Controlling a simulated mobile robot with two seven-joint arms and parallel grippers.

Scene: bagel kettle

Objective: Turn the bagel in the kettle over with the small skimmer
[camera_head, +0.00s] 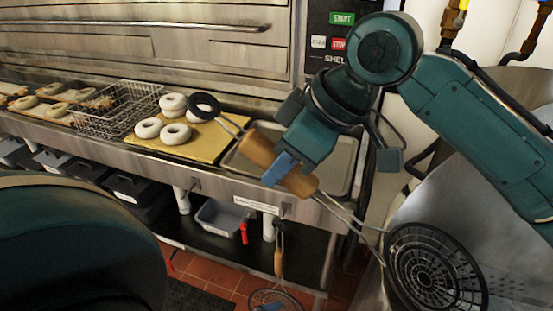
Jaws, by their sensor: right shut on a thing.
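My right gripper (283,168) is shut on the wooden handle of a skimmer (435,268). The handle slants down to the right, with a black loop at its upper end. The skimmer's round, dark, perforated head is at the lower right, in front of a grey steel surface (440,205) that looks like the kettle's wall. I cannot tell whether the head is inside the kettle. No bagel shows in the kettle. My left gripper is not in view.
White bagels (175,134) lie on a yellow board (212,148) on the steel counter, beside a wire basket (108,115) and more boards with bagels. An empty metal tray (335,165) lies behind my right gripper. Another wooden-handled skimmer (279,262) hangs below the counter's front.

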